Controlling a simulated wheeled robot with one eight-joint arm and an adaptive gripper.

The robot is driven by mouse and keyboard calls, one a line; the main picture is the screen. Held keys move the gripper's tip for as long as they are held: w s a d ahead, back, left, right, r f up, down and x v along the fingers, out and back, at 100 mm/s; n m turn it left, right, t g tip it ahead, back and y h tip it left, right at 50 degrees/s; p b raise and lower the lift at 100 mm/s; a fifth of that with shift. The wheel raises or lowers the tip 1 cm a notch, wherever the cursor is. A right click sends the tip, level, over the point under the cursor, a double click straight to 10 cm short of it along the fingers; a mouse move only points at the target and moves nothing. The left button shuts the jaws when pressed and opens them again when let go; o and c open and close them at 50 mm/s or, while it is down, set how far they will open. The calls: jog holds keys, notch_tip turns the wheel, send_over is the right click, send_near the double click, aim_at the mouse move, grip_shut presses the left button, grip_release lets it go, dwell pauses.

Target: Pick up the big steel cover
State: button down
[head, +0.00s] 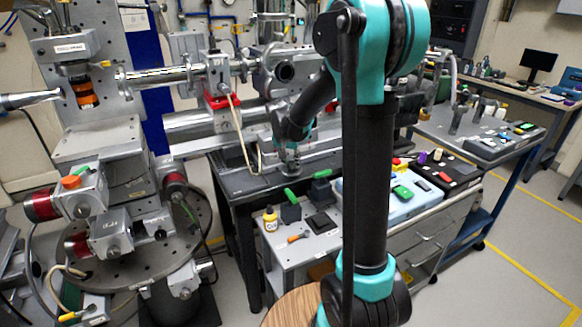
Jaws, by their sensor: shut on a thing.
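My gripper (290,165) points down over the dark bench top (245,185), left of the middle of the head view. It is small in the picture and partly merges with the grey metal behind it. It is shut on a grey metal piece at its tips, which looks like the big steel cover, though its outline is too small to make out. I cannot tell whether this piece touches the bench top or is held just above it.
A metal tube assembly (215,122) runs behind my gripper. A round-based instrument (105,160) stands at left. Floor at right is open.

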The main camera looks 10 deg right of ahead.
aim_at(292, 165)
jog(key=r, duration=0.2)
jog(key=s+r, duration=0.1)
jog(key=r, duration=0.1)
jog(key=shift+d+r, duration=0.1)
jog(key=shift+r, duration=0.1)
jog(key=s+d, duration=0.3)
jog(key=s, duration=0.6)
jog(key=s+d, duration=0.2)
jog(key=s, duration=0.6)
jog(key=shift+s+d, duration=0.35)
jog(key=shift+d, duration=0.05)
